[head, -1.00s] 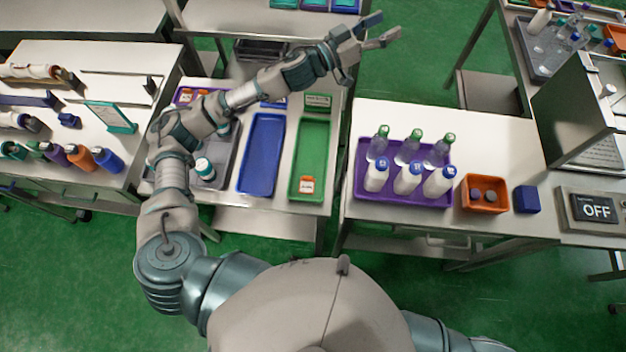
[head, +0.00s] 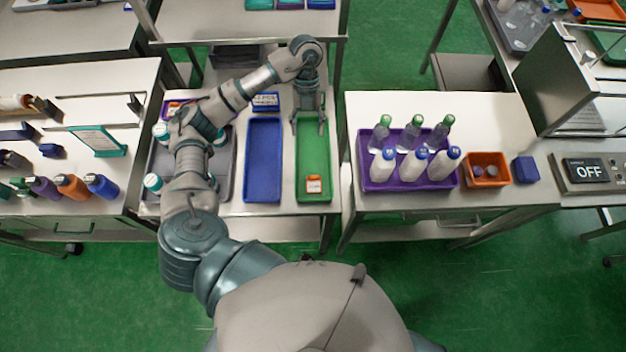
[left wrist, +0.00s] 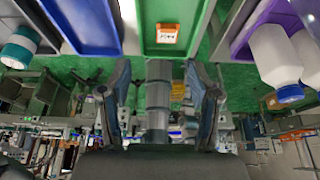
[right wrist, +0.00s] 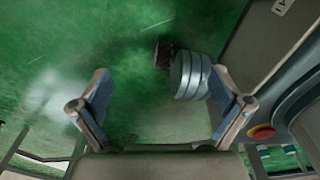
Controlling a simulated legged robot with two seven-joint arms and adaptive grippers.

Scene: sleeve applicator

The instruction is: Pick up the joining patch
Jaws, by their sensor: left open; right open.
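The likely joining patch is a small orange square with a white label (head: 314,184). It lies at the near end of the green tray (head: 313,148), and it also shows in the left wrist view (left wrist: 167,33). My left gripper (head: 308,126) is open and empty, pointing down over the far half of the green tray, beyond the patch and apart from it. Its spread fingers show in the left wrist view (left wrist: 158,78). My right gripper (right wrist: 160,82) is open and empty in the right wrist view, above the green floor; it is outside the head view.
A blue tray (head: 263,160) lies left of the green one. A grey tray (head: 158,165) with white bottles is partly hidden by my left arm. On the right table stand a purple tray (head: 371,176) of bottles, an orange bin (head: 487,183) and a blue block (head: 525,169).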

